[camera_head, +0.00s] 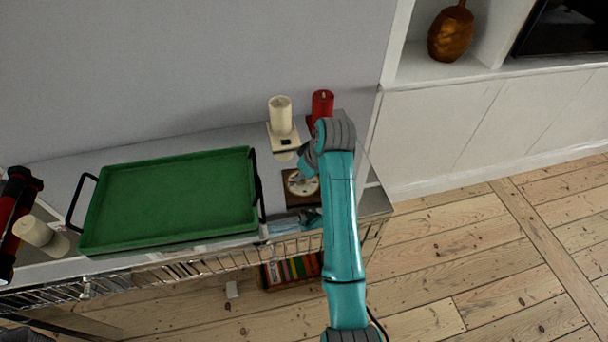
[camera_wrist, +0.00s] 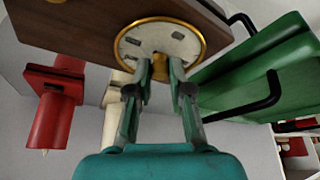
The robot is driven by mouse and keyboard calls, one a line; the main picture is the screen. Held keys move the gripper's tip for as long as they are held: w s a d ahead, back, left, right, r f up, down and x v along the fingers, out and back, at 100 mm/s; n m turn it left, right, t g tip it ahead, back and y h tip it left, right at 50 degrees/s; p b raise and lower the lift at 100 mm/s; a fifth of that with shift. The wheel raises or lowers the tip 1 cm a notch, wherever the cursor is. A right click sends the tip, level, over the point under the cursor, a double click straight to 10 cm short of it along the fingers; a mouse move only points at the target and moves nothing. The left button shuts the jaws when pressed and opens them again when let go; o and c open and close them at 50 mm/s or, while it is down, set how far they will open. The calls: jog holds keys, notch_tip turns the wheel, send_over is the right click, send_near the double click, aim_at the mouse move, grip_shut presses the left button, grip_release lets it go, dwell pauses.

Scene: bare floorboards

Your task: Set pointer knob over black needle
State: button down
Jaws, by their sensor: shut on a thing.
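A barometer-like dial (camera_head: 302,184) with a pale face and brass rim sits on a dark wooden board (camera_head: 291,200), on the shelf right of the green tray. In the wrist view the dial face (camera_wrist: 150,38) is close up, on its wooden board (camera_wrist: 85,22). My gripper (camera_wrist: 160,60) is at the middle of the dial, its two fingers shut on the small brass pointer knob (camera_wrist: 160,68). Small dark marks show on the face; I cannot tell which is the black needle or how the pointer lines up with it. In the head view my arm partly covers the gripper.
A green tray (camera_head: 170,199) with black handles lies left of the dial. A cream candle (camera_head: 280,115) and a red candle (camera_head: 322,104) stand behind. Another cream candle (camera_head: 41,235) is at far left. A wire rail (camera_head: 180,270) edges the shelf front.

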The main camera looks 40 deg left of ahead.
aim_at(312, 190)
jog(key=c, duration=1.1)
grip_release()
jog(key=shift+o, duration=0.2)
jog(key=v, duration=0.7)
jog(key=shift+r, duration=0.25)
jog(key=shift+d, duration=0.1)
